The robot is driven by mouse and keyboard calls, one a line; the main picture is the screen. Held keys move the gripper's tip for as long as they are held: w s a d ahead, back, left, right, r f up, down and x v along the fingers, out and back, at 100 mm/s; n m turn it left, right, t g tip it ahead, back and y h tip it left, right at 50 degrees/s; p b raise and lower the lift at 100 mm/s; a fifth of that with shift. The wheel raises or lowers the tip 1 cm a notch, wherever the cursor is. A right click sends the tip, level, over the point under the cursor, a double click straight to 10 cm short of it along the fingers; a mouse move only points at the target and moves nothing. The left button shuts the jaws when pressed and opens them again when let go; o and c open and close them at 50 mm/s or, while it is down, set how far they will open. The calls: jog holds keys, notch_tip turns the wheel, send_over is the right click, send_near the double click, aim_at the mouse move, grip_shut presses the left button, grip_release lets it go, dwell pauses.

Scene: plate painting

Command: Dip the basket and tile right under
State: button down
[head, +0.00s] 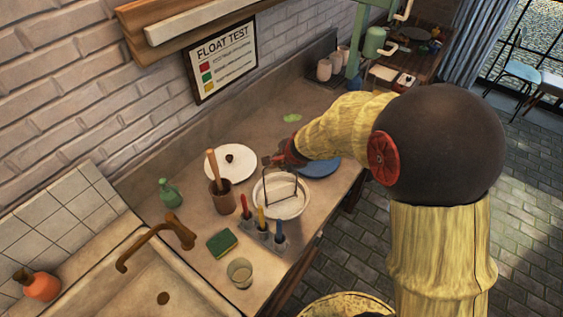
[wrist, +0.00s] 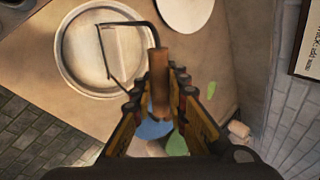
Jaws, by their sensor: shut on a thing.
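A round white basin (head: 300,207) stands on the counter; it also shows in the wrist view (wrist: 68,55). The dark wire frame of the basket (head: 266,187) rises over the basin, and part of it shows in the wrist view (wrist: 103,48). My gripper (head: 280,160) is above the basin's far side. In the wrist view my gripper (wrist: 160,78) is shut on the basket's tan handle (wrist: 158,65).
A white plate (head: 240,154) and a blue plate (head: 322,168) lie near the basin. A brown pot (head: 222,198), a holder with several coloured tools (head: 262,234), a green sponge (head: 222,243) and a glass (head: 240,272) stand close by. The sink (head: 163,298) is front left.

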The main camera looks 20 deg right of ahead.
jog(key=shift+r+p, duration=2.65)
jog(key=shift+r, duration=0.35)
dwell(2.0)
notch_tip(320, 180, up, 7)
jog(key=p, duration=0.7)
jog(key=shift+r, duration=0.2)
